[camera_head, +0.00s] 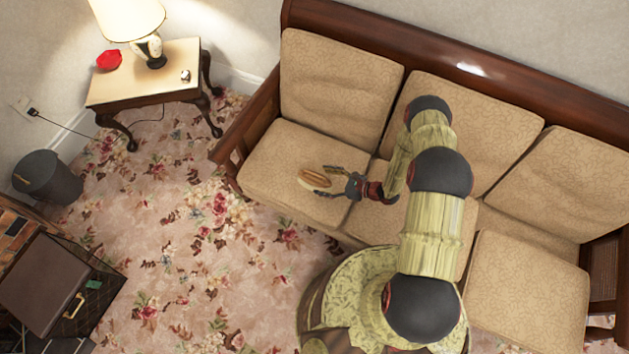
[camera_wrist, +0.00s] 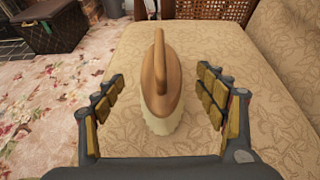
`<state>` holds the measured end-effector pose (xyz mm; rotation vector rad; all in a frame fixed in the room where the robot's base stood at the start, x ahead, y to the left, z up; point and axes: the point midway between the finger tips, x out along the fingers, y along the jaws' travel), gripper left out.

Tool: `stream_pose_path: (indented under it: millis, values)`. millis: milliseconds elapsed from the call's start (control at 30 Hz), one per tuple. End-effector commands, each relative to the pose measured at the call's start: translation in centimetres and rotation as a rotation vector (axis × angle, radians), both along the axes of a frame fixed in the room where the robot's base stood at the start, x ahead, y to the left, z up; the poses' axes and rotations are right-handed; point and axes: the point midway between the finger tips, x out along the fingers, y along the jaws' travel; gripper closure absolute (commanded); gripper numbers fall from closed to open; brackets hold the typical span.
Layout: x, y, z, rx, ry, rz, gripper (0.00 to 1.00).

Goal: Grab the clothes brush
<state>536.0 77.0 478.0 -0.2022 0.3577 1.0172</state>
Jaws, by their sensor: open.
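The clothes brush (camera_head: 315,177) lies on the left seat cushion of the sofa. It has a wooden back with a raised handle and pale bristles on its underside. In the wrist view the brush (camera_wrist: 161,82) sits ahead of and between my fingers, its long side pointing away from me. My gripper (camera_head: 328,181) is open, with one finger on each side of the brush in the head view. In the wrist view my gripper (camera_wrist: 160,95) shows both padded fingers spread wide, with a gap to the brush on each side.
The sofa's seat cushion (camera_head: 270,165) is otherwise clear around the brush. A wooden side table (camera_head: 125,88) with a lamp (camera_head: 130,18) and a red object (camera_head: 109,60) stands at the upper left. A dark bin (camera_head: 48,178) and a brown box (camera_head: 42,282) stand farther left on the floral carpet.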

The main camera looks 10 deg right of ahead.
Motion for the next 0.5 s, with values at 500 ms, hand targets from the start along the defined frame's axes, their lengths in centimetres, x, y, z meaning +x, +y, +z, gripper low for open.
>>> stream_pose_path:
  millis: [500]
  values:
    - [2.4, 3.7, -1.9, 0.0, 0.0, 0.001, 0.28]
